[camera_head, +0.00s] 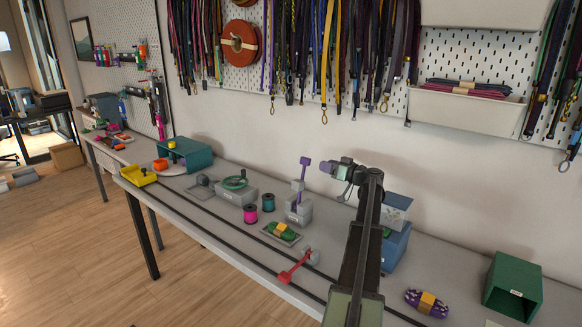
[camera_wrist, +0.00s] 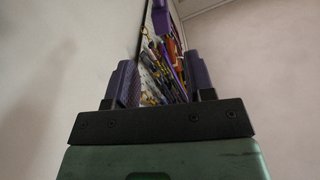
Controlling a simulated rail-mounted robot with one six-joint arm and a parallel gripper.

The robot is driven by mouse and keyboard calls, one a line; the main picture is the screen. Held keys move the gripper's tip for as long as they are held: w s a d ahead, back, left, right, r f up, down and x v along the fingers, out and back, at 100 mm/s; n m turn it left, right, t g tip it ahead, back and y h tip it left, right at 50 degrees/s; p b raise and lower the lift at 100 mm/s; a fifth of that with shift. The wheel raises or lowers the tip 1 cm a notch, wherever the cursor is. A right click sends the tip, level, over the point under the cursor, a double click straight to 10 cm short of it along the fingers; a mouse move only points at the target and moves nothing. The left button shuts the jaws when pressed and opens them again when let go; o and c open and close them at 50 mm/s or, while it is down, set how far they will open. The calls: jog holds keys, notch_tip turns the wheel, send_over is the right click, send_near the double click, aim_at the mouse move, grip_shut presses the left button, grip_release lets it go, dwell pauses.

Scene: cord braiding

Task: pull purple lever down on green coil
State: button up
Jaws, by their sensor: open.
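The purple lever (camera_head: 301,180) stands upright on a grey base (camera_head: 298,211) on the table, its purple end block at the top. My gripper (camera_head: 326,167) is open, just right of the lever's upper part and apart from it. In the wrist view my open purple fingers (camera_wrist: 160,82) show, with a purple block (camera_wrist: 160,18) beyond them that may be the lever's end. A green coil with a yellow band (camera_head: 282,231) lies on a small plate in front of the lever's base. Another green coil (camera_head: 235,183) sits on a grey block to the left.
A red lever (camera_head: 297,267) lies low in front. Pink (camera_head: 250,214) and teal (camera_head: 268,202) spools stand left of the purple lever. A purple coil (camera_head: 427,302) and green bin (camera_head: 513,286) are at right.

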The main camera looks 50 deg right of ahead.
aim_at(310, 160)
jog(key=w, duration=1)
jog(key=shift+w+a+r, duration=0.1)
jog(key=shift+a+r, duration=0.1)
jog(key=shift+a, duration=0.1)
grip_shut()
